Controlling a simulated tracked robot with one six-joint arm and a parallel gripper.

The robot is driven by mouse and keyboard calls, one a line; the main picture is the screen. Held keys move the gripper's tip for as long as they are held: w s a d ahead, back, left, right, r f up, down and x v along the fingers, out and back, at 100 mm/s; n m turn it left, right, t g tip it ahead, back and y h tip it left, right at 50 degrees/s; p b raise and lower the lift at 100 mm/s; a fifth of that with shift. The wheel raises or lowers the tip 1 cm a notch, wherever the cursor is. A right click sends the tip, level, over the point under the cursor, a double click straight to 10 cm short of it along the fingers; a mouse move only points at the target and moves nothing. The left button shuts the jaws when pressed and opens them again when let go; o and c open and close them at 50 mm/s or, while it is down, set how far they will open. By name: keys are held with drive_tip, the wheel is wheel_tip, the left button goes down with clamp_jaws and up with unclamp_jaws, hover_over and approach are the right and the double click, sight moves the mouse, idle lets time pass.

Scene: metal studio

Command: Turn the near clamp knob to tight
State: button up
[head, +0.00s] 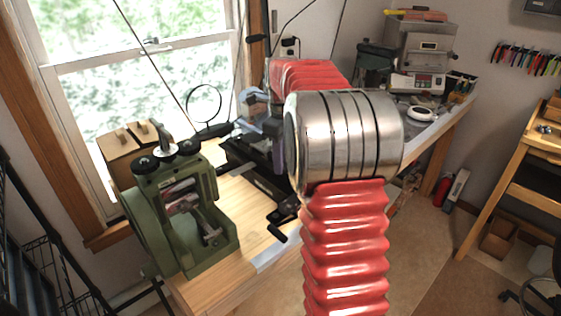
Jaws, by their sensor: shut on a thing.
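A green cast rolling mill (185,215) stands upright on the near end of the wooden bench, left of centre. Two dark round knobs (147,164) and (189,147) sit on its top, with a grey T-handle between them. I cannot tell whether either is the clamp knob, or how tight it is. Behind it lies a black machine (238,158) with a black crank (278,233) at its near end. My arm's red bellows and steel joint fill the middle of the head view. They hide part of that machine, and I cannot make out my gripper or its jaws.
The wooden bench top (245,208) is bare between the mill and the crank. Wooden blocks (130,143) stand by the window behind the mill. A ring magnifier (204,103) stands farther back. A grey machine (420,55) is at the far right end.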

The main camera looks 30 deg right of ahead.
drive_tip(key=o, duration=1)
drive_tip(key=shift+o, duration=0.2)
wheel_tip(320, 180, up, 14)
drive_tip(key=shift+f, duration=0.15)
idle(0.6)
